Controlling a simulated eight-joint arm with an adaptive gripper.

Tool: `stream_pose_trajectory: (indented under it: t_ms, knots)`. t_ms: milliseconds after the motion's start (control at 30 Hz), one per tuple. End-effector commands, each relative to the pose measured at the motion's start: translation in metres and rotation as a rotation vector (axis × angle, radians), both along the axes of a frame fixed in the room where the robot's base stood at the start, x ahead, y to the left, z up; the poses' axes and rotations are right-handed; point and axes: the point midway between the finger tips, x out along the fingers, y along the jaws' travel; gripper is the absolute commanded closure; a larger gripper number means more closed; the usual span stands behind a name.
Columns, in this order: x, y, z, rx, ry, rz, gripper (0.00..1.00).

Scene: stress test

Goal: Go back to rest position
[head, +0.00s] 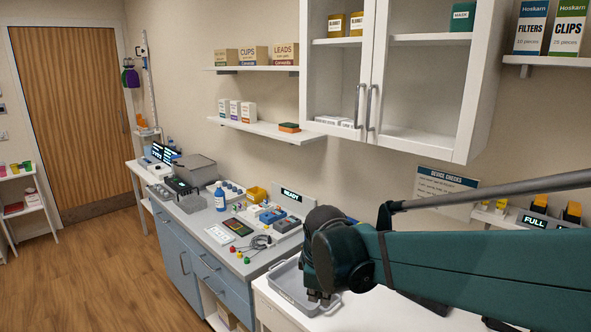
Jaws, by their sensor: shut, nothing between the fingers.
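My gripper (319,296) is small and dark at the lower end of my teal arm, pointing down over the grey tray (287,292). It is shut, with nothing visible held in it. The fingers are small and partly merged with the dark wrist above them. My arm reaches in from the right edge and hides part of the white counter and the wall behind it.
The grey-topped blue cabinet (183,258) holds a blue bottle (220,197), a yellow bin (256,194), devices and cables. The white wall cabinet (437,97) hangs above my arm. A notice (440,184) is on the wall. Wood floor (100,285) is clear at left.

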Motion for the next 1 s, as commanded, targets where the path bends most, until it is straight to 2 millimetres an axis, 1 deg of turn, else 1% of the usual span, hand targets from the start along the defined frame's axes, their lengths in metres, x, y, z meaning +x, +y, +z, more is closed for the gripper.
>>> stream_pose_trajectory:
  t_ms: [33,100,500,733,1000]
  knots:
    - [-0.006,-0.008,0.004,0.015,-0.008,-0.032,1.0]
    - [-0.014,-0.016,0.009,0.037,-0.019,-0.082,1.0]
    - [-0.06,-0.062,0.03,0.17,-0.082,-0.359,1.0]
    - [-0.088,-0.085,0.036,0.25,-0.119,-0.517,1.0]
    - [-0.121,-0.11,0.039,0.35,-0.158,-0.702,1.0]
